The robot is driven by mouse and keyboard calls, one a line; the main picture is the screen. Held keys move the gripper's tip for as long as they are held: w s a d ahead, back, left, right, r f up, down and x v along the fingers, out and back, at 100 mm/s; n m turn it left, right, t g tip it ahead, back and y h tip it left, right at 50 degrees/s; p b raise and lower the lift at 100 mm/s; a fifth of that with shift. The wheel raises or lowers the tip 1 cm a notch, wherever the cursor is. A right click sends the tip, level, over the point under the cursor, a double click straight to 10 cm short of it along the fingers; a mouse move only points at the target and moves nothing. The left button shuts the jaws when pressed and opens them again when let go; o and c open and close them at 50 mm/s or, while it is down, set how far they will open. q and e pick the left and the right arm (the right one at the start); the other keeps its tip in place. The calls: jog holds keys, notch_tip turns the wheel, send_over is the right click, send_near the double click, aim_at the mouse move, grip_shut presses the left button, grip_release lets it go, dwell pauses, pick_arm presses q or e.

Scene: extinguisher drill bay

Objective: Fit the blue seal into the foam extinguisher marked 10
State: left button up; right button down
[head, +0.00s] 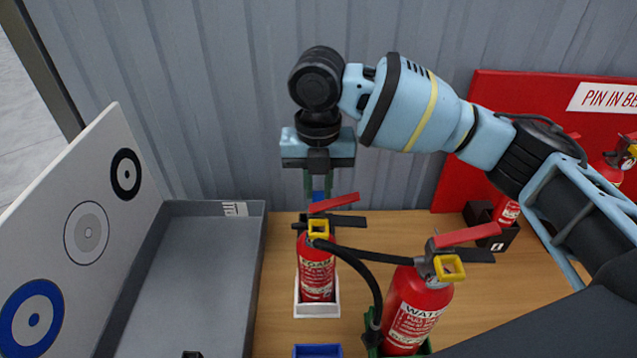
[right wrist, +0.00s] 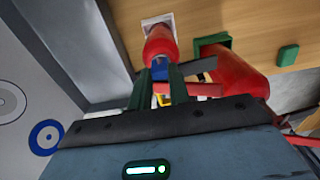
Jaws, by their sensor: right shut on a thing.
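The foam extinguisher (head: 318,265) is red, with a "FOAM" label, a red lever, a black lower handle and a yellow square ring at its head. It stands upright in a white holder (head: 317,309); I cannot read a 10 on it. My right gripper (head: 318,188) points down just behind and above its head, shut on the blue seal (head: 319,196). In the right wrist view the blue seal (right wrist: 159,71) shows between the fingers, in front of the red extinguisher body (right wrist: 160,46). Whether seal and extinguisher touch is unclear. My left gripper is not in view.
A water extinguisher (head: 414,310) with a black hose stands close at the right in a green holder. A blue holder (head: 318,351) is at the front. A grey tray (head: 200,275) and a white board with rings (head: 84,190) are left. A red sign board (head: 500,105) is behind right.

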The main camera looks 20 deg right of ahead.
jog(key=shift+r, duration=0.1)
jog(key=c, duration=1.2)
grip_release()
jog(key=shift+c, duration=0.2)
notch_tip(320, 180, up, 8)
jog(key=shift+f, duration=0.1)
